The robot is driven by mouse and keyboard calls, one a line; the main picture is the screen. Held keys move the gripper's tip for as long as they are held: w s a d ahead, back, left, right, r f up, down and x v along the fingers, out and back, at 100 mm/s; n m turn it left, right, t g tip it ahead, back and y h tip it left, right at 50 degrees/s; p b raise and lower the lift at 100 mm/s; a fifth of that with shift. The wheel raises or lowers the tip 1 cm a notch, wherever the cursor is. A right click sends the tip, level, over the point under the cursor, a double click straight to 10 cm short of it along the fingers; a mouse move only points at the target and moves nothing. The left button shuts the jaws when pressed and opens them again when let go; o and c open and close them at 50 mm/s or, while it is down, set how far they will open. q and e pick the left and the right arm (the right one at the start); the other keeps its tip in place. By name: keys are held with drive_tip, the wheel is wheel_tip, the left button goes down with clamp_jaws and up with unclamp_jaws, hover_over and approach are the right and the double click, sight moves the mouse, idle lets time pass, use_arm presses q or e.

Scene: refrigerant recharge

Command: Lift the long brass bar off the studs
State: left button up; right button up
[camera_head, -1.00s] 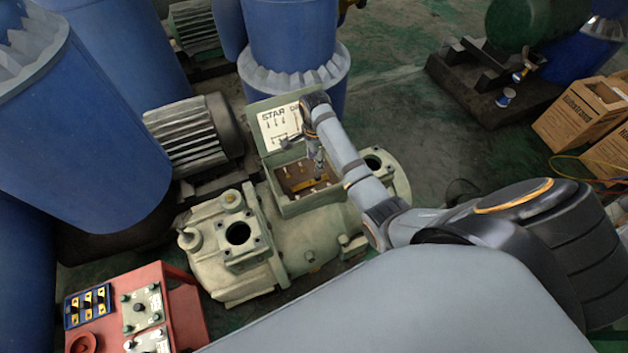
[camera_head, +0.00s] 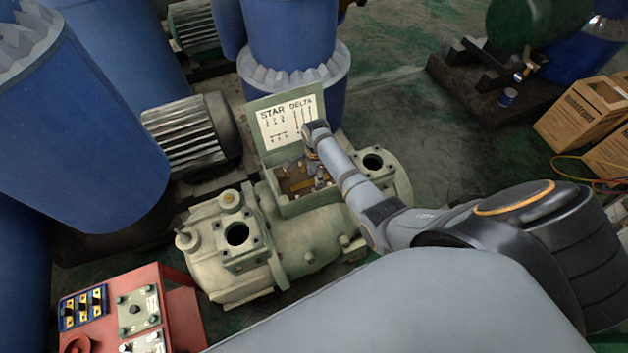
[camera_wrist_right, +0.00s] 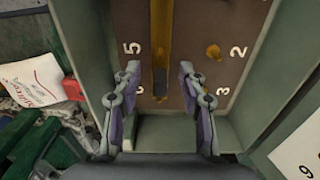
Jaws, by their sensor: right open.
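The long brass bar (camera_wrist_right: 161,35) lies on the brown terminal board (camera_wrist_right: 215,25), running away from me in the right wrist view. It is a small yellow strip (camera_head: 301,185) in the head view, inside the open green terminal box (camera_head: 307,205). My right gripper (camera_wrist_right: 159,72) is open, with one finger on either side of the bar's near, darker end and a gap on both sides. In the head view the right gripper (camera_head: 319,172) points down into the box, and its fingertips are hard to make out. My left gripper is not in view.
The box's raised lid (camera_head: 287,118) reads STAR DELTA and stands behind the board. The box walls (camera_wrist_right: 285,70) enclose the gripper closely. A red stand (camera_head: 180,300) with a blue tray (camera_head: 83,308) of small brass pieces is at lower left. Blue tanks (camera_head: 80,120) stand at left.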

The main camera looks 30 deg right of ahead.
clamp_jaws()
drive_tip(key=shift+r, duration=0.1)
idle(0.4)
drive_tip(key=shift+r, duration=0.45)
drive_tip(key=r+p, duration=0.1)
drive_tip(key=r, duration=0.2)
drive_tip(key=shift+s, duration=0.2)
drive_tip(key=s+a+r+p, duration=0.2)
drive_tip(key=s+r+p, duration=0.1)
drive_tip(key=s+r, duration=0.6)
drive_tip(key=s, duration=0.4)
drive_tip(key=shift+s+a, duration=0.15)
drive_tip(key=shift+s, duration=0.05)
drive_tip(key=c, duration=0.7)
unclamp_jaws()
clamp_jaws()
